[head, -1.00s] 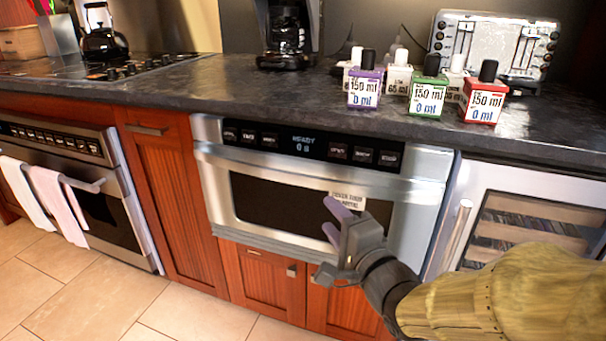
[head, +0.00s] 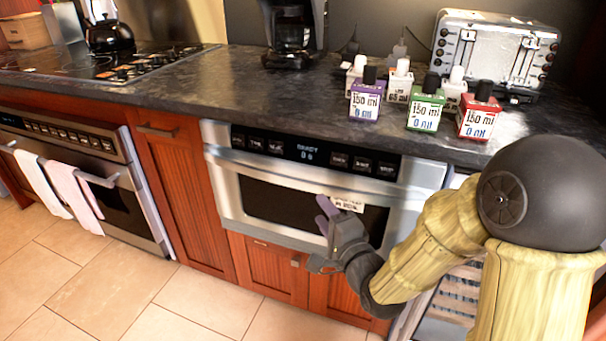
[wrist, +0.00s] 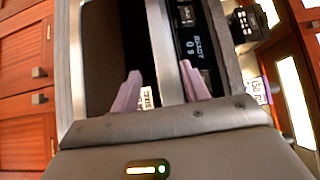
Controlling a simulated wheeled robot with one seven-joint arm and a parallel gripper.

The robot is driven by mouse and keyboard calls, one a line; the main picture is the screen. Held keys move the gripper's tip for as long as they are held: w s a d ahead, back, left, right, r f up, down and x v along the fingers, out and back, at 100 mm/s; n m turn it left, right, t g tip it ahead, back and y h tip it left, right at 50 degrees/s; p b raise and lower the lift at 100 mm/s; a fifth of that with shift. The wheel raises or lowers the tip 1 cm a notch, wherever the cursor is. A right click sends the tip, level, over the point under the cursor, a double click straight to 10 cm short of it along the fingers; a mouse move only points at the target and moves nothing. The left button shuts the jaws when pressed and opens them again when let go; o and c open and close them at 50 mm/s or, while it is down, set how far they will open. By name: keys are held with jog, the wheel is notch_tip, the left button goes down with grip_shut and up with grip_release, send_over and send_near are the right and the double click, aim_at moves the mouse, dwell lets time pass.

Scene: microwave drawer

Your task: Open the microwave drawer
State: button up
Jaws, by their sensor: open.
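The microwave drawer (head: 228,192) is a silver front with a dark window, under a black control panel (head: 318,156) reading "READY". It looks closed. Its silver handle edge (head: 300,172) runs across the top of the front. In the head view my gripper (head: 325,212) is in front of the right part of the window, and hides some of it and part of a white label (head: 347,203). In the wrist view its pink fingers (wrist: 163,88) are apart, with the silver handle edge (wrist: 162,45) appearing between them. Whether they touch it I cannot tell.
Several small labelled bottles (head: 425,108) and a toaster (head: 490,55) stand on the dark counter (head: 190,110) above. Wooden cabinets (head: 265,268) are below and left of the drawer. An oven with hanging towels (head: 70,185) is further left. Tiled floor (head: 150,285) is open in front.

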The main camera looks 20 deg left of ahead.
aim_at(304, 186)
jog(key=b+x, duration=0.2)
jog(key=x, duration=0.9)
jog(key=shift+w+a, duration=0.2)
jog(key=shift+w, duration=0.1)
grip_shut()
